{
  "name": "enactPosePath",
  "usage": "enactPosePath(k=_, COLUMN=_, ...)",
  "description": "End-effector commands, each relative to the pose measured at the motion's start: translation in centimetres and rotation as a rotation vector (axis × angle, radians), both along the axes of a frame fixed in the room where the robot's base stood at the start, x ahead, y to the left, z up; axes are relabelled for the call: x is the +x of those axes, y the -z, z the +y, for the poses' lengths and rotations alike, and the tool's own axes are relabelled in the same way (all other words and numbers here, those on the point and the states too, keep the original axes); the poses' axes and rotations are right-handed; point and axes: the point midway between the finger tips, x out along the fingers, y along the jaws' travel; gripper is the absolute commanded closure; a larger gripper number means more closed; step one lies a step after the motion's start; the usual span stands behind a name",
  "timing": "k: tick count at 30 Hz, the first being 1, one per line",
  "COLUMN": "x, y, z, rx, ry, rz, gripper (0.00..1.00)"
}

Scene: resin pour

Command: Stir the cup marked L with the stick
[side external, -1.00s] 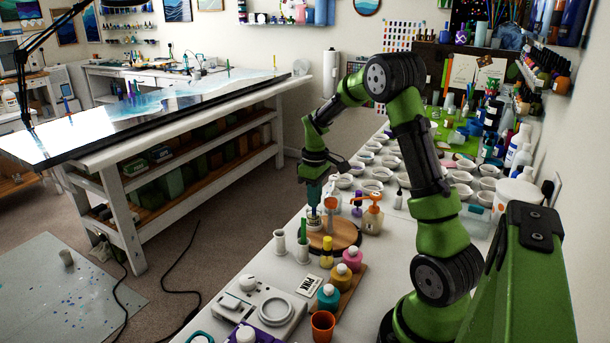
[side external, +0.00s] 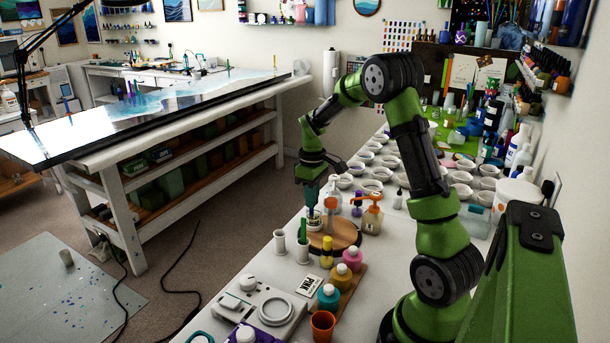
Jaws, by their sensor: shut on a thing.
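My gripper (side external: 311,205) points straight down over the round wooden board (side external: 343,234). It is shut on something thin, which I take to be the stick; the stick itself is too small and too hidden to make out. A small pale cup (side external: 314,224) stands on the left part of the board, directly below my fingertips. The fingertips are at or just above its rim. I cannot read any letter on the cup, and its inside is not visible from here.
A pump bottle (side external: 372,216) with an orange top stands just right of the board. White tubes (side external: 280,241) and a yellow-capped bottle (side external: 326,254) stand in front. Several colored bottles and a scale (side external: 262,308) are nearer. Many white cups fill the bench behind.

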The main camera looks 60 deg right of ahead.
Motion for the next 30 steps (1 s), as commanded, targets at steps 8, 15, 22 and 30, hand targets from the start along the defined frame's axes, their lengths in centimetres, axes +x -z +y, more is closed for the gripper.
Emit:
enactPosePath(k=8, x=-0.4, y=0.0, z=-0.6, rx=-0.001, ry=0.003, rz=0.000, gripper=1.00)
enactPosePath(k=15, x=-0.4, y=0.0, z=-0.6, rx=-0.002, ry=0.003, rz=0.000, gripper=1.00)
enactPosePath(k=22, x=-0.4, y=-1.4, z=-0.7, rx=-0.004, ry=0.002, rz=-0.002, gripper=1.00)
enactPosePath(k=30, x=-0.4, y=-3.9, z=-0.7, rx=-0.004, ry=0.003, rz=-0.002, gripper=1.00)
